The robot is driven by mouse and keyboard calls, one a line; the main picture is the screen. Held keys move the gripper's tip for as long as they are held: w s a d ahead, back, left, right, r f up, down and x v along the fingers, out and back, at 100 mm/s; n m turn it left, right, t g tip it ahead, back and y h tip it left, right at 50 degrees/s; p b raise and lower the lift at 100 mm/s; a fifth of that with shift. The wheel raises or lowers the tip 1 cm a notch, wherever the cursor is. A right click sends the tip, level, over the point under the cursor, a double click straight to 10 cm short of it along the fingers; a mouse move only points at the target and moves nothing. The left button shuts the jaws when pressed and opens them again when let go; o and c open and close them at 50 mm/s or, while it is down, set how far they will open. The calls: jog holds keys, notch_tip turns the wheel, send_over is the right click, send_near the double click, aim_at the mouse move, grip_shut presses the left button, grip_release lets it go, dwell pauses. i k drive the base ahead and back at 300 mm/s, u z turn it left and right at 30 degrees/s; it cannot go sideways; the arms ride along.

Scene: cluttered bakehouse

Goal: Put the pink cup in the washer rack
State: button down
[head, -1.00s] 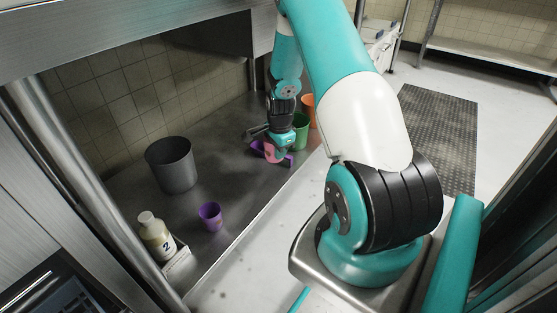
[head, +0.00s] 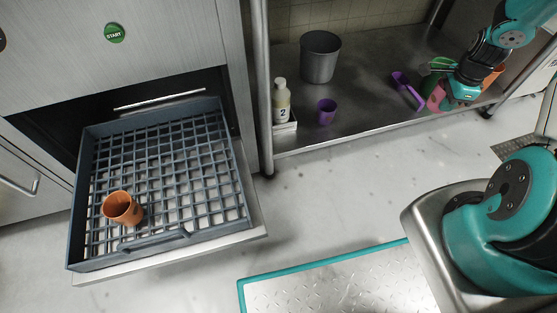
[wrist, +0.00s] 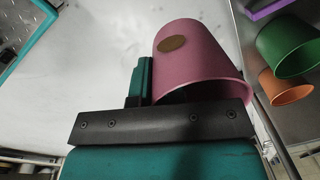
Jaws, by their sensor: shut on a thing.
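The pink cup (head: 437,97) is at the right of the head view, by the front edge of the shelf. My gripper (head: 457,95) is shut on it. In the wrist view the pink cup (wrist: 200,62), with a brown oval mark, is tilted in the jaws (wrist: 150,85); one teal finger shows beside it and the other is hidden. Whether the cup is clear of the shelf I cannot tell. The washer rack (head: 160,160) is a blue-grey grid basket on a pulled-out tray at the left, far from my gripper. An orange-brown cup (head: 122,208) lies tilted in its front left part.
On the shelf (head: 365,115) are a grey bin (head: 320,57), a purple cup (head: 326,111), a bottle marked 2 (head: 282,102) and a purple item (head: 407,90). Green (wrist: 290,45) and orange (wrist: 285,88) cups are near my gripper. A metal post (head: 262,90) separates rack and shelf.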

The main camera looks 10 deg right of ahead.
aim_at(193, 200)
jog(key=k, duration=0.55)
jog(key=u, duration=4.15)
jog(key=k, duration=2.05)
jog(key=z, duration=1.15)
jog(key=i, duration=1)
